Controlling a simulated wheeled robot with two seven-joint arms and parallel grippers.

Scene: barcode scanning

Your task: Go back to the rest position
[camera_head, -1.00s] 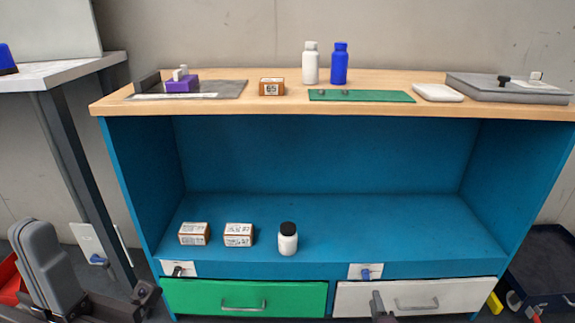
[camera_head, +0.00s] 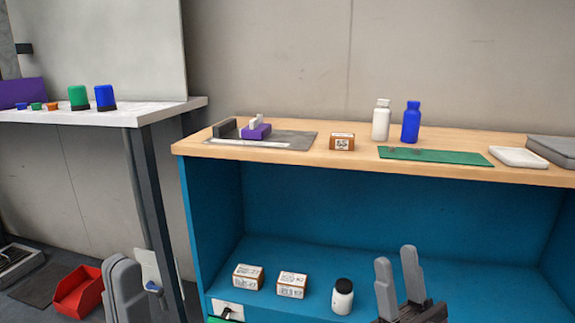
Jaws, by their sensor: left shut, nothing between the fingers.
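My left gripper (camera_head: 123,275) is at the lower left, beside the dark leg of the white table. Its grey fingers are together with nothing between them. My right gripper (camera_head: 396,262) is at the bottom right of centre, in front of the blue shelf. Its two grey fingers point up with a narrow empty gap between them. The lower parts of both arms are cut off by the frame.
The wood-topped blue workbench (camera_head: 200,148) carries bottles, a box and a green mat (camera_head: 440,156). Two small boxes and a black-capped bottle (camera_head: 342,297) stand on its lower shelf. A white table (camera_head: 150,114) and red bin (camera_head: 78,292) are at left.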

